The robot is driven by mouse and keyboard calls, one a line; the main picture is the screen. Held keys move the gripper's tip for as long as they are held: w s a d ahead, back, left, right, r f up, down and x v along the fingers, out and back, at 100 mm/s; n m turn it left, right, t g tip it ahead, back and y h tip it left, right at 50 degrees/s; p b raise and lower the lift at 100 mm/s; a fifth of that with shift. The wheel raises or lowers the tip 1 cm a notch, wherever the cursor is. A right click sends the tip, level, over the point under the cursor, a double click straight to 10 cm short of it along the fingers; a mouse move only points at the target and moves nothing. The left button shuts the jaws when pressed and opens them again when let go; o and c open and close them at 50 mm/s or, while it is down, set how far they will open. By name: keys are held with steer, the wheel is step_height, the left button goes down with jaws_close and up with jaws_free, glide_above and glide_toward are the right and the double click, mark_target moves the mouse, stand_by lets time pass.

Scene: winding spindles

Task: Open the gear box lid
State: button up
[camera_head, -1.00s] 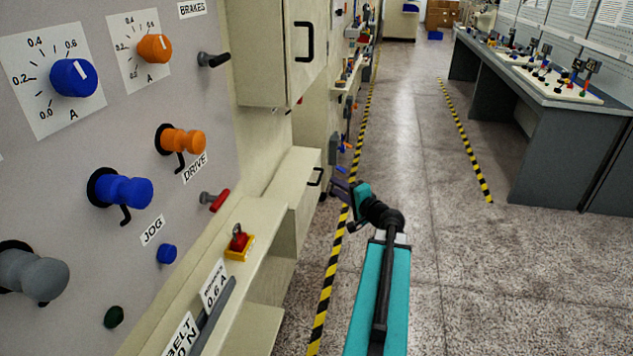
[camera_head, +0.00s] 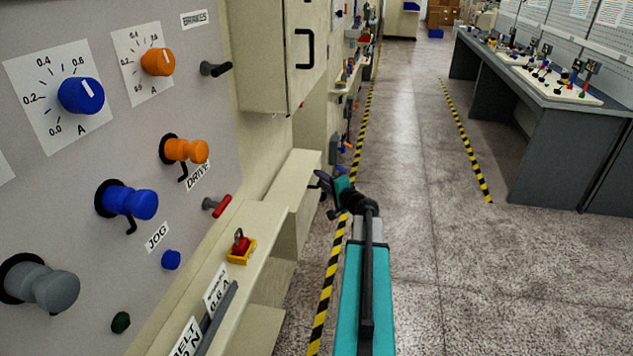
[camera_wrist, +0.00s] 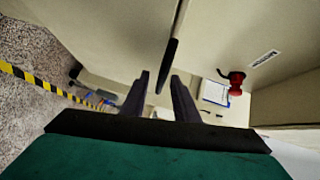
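A low beige box (camera_head: 300,212) juts from the machine front beyond the control panel; I take it as the gear box, but its lid edge is not clear. Its dark bar handle is hidden by my gripper in the head view. In the wrist view a dark bar handle (camera_wrist: 168,64) runs lengthwise against a beige surface (camera_wrist: 110,35). My gripper (camera_head: 320,183) is at the front of the box. In the wrist view my gripper (camera_wrist: 161,74) has its two dark fingers apart, with the handle's near end close to the tips and between their lines. Contact cannot be told.
A beige cabinet (camera_head: 285,55) with a black handle hangs above the box. Yellow-black tape (camera_head: 332,270) marks the floor. The aisle (camera_head: 430,220) at right is clear.

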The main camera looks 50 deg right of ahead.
steer(key=shift+w+d, duration=0.15)
steer(key=shift+w, duration=0.3)
steer(key=shift+f, duration=0.1)
jaws_close()
